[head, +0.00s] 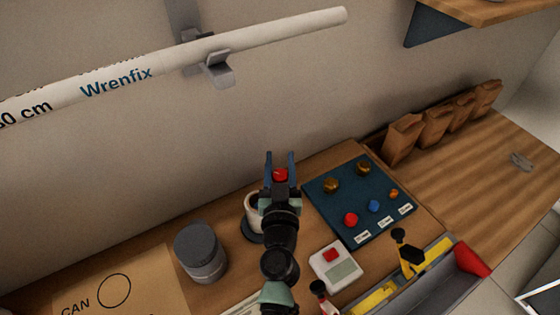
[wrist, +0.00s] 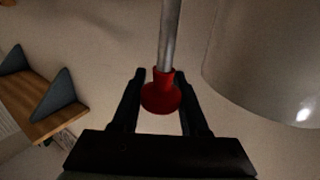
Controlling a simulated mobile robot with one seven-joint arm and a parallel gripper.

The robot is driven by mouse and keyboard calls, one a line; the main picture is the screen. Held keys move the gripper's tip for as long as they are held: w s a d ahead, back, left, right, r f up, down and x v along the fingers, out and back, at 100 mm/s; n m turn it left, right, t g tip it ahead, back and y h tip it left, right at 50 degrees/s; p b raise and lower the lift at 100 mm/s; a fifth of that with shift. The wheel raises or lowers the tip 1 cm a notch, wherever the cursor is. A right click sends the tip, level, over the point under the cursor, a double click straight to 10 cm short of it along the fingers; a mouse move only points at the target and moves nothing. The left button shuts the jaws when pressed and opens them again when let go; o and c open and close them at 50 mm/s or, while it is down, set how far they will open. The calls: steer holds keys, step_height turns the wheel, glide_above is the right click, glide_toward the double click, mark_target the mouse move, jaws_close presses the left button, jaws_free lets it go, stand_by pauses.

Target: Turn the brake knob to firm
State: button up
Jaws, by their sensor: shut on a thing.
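A red knob (wrist: 161,97) sits on the end of a metal rod (wrist: 170,35) in the wrist view. My gripper (wrist: 161,102) has one dark finger on each side of the knob and is shut on it. In the head view my gripper (head: 281,168) stands upright, with the red knob (head: 281,174) between its fingers, in front of the wall. Most of the rod is hidden in the head view. I cannot read any firm mark on or near the knob.
A dark blue board (head: 335,205) with brass, red, blue and orange fittings lies right of my arm. A white box with a red button (head: 335,266), a grey canister (head: 201,252) and a mug (head: 252,212) stand nearby. A long Wrenfix tube (head: 270,35) hangs on the wall above.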

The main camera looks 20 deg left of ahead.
jaws_close()
steer(key=shift+f+b, duration=0.1)
steer(key=shift+b, duration=0.25)
steer(key=shift+y+b, duration=0.3)
steer(key=shift+b, duration=0.15)
steer(key=shift+a+n+g+y+b, duration=0.15)
steer(key=shift+n+g+y+b, duration=0.25)
steer(key=shift+n+y+b, duration=0.35)
steer(key=o, duration=1.1)
jaws_free()
steer(key=shift+c, duration=0.2)
steer(key=shift+s, duration=0.1)
